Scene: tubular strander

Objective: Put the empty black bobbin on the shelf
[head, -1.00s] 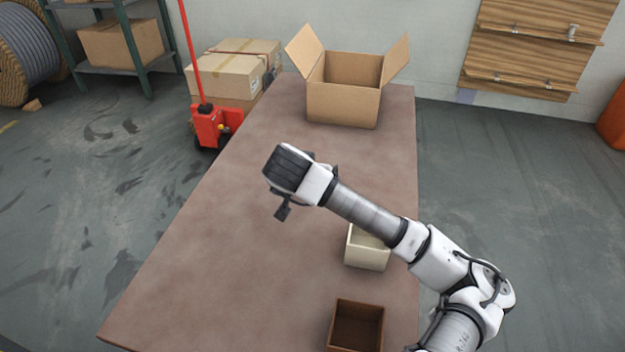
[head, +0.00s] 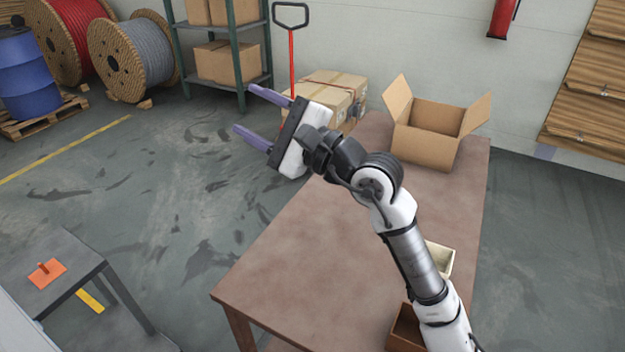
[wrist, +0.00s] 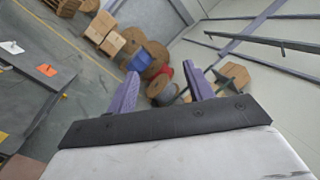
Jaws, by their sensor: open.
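I see no black bobbin in either view. A green metal shelf rack (head: 267,79) stands by the back wall in the head view, with cardboard boxes on its levels. My gripper (head: 247,110) is open and empty, raised above the far left part of the brown table and pointing to the upper left. Its two purple fingers are spread apart with nothing between them, as the wrist view also shows (wrist: 161,70). It is apart from the shelf rack, which stands behind it on the floor.
The brown table (head: 300,270) carries an open carton (head: 425,150), a cream bin (head: 440,260) and a brown bin (head: 403,330). A grey table (head: 75,255) at lower left has an orange piece (head: 47,274). Large cable reels (head: 130,60) and a blue drum (head: 25,75) stand behind. Floor between is clear.

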